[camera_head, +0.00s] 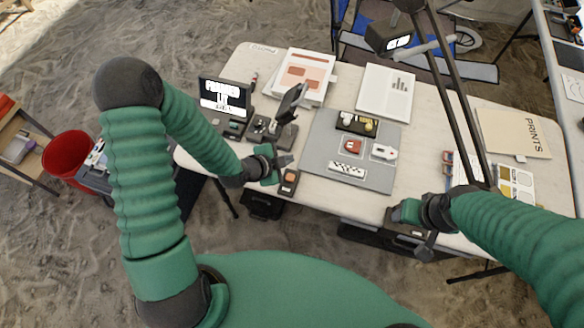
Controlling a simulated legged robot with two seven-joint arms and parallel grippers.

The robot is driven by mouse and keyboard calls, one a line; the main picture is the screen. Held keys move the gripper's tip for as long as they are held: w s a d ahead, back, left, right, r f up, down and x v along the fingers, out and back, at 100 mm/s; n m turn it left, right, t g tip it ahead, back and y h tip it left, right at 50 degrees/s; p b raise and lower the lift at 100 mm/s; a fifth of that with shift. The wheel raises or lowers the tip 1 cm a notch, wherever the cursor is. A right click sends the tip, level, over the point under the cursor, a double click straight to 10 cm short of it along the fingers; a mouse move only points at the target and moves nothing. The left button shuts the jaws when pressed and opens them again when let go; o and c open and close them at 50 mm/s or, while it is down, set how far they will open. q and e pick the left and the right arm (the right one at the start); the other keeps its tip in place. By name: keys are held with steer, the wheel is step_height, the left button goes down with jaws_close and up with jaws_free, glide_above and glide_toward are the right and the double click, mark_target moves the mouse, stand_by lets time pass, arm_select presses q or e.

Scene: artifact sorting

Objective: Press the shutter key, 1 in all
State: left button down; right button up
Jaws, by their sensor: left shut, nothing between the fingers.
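A small dark key box (289,182) with an orange-red patch and a pale mark lies at the table's front edge, left of the grey mat. It looks like the shutter key, but its label is too small to read. My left gripper (281,164) is shut and empty, just above and left of this box in the picture. I cannot tell whether it touches the box. My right gripper (402,212) hangs near the front edge, right of the mat; its fingers are too unclear to judge.
The grey mat (322,150) holds a red-and-white piece (352,147), a white piece (384,152) and a checkered scale strip (347,170). A small lit screen (222,98) and a dark device (290,103) stand left. A lamp arm (450,75) crosses the right side.

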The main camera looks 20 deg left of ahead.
arm_select(q)
steer(key=b, duration=0.7)
glide_above(288, 179)
step_height(288, 179, down, 8)
steer(key=shift+a+r, duration=0.1)
steer(key=shift+w+f, duration=0.1)
steer(key=shift+f, duration=0.5)
steer(key=shift+d+r, duration=0.1)
steer(key=shift+d, duration=0.1)
arm_select(e)
steer(key=s+x, duration=0.1)
steer(key=x, duration=0.6)
steer(key=shift+s+d+f, duration=0.3)
steer(key=shift+s+d, duration=0.15)
arm_select(q)
steer(key=shift+a, duration=0.15)
arm_select(e)
steer(key=shift+s+a, duration=0.1)
steer(key=shift+a, duration=0.1)
steer(key=shift+d, duration=0.1)
arm_select(q)
steer(key=shift+f+b, duration=0.4)
steer(key=shift+b, duration=0.1)
arm_select(e)
steer(key=shift+f, duration=0.3)
